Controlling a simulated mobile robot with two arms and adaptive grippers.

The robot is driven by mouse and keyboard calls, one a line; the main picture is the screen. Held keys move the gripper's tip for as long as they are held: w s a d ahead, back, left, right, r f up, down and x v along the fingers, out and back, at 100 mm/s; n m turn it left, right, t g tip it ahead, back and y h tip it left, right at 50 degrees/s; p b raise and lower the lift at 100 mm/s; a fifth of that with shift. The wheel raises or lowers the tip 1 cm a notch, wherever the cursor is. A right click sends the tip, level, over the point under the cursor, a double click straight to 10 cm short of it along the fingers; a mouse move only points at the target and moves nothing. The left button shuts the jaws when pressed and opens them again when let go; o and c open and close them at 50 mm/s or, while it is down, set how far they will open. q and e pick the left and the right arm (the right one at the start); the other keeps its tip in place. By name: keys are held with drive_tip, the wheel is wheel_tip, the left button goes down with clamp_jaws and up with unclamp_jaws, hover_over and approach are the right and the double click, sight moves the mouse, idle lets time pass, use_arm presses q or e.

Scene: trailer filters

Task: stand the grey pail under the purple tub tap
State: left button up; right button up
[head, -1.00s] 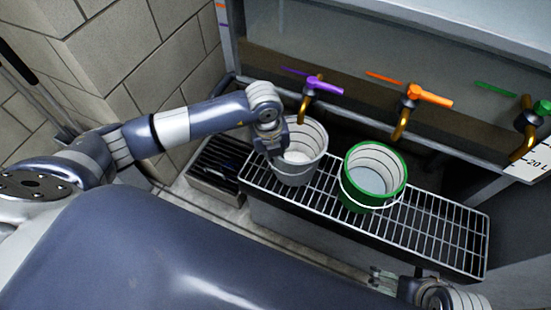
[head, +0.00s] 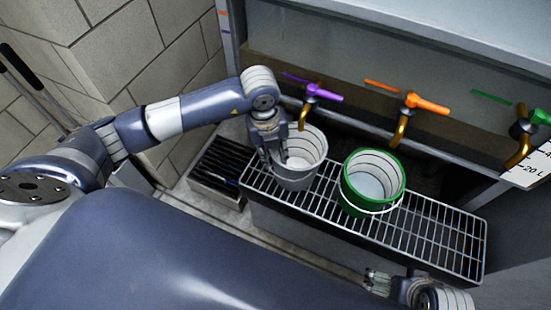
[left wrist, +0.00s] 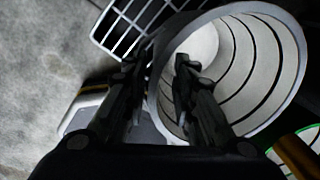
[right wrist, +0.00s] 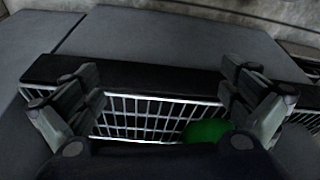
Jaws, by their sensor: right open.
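The grey pail (head: 297,180) stands upright on the grate, below the purple tub tap (head: 312,92). The tap's brass spout overlaps the pail's far rim in the head view. My left gripper (head: 276,155) is at the pail's left rim, pointing down. In the left wrist view its fingers (left wrist: 158,68) are apart, one outside and one inside the pail wall (left wrist: 262,120), with the rim between them. Part of the pail is hidden by the gripper. My right gripper (head: 376,280) is open and empty in front of the grate; its spread fingers show in the right wrist view (right wrist: 165,95).
A green pail (head: 371,183) with a white handle stands on the grate (head: 440,230), right of the grey pail. Orange (head: 412,103) and green (head: 526,120) taps are farther right. A dark slatted box (head: 215,172) is left. The grate's right part is clear.

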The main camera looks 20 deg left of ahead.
use_arm(q)
wheel_tip(320, 180, up, 6)
drive_tip(key=shift+s+a+p, duration=0.2)
drive_tip(key=shift+a+p, duration=0.05)
drive_tip(key=shift+p, duration=0.2)
use_arm(e)
drive_tip(key=x, duration=0.4)
drive_tip(key=shift+s+f, duration=0.3)
drive_tip(key=shift+f, duration=0.05)
drive_tip(key=shift+s, duration=0.1)
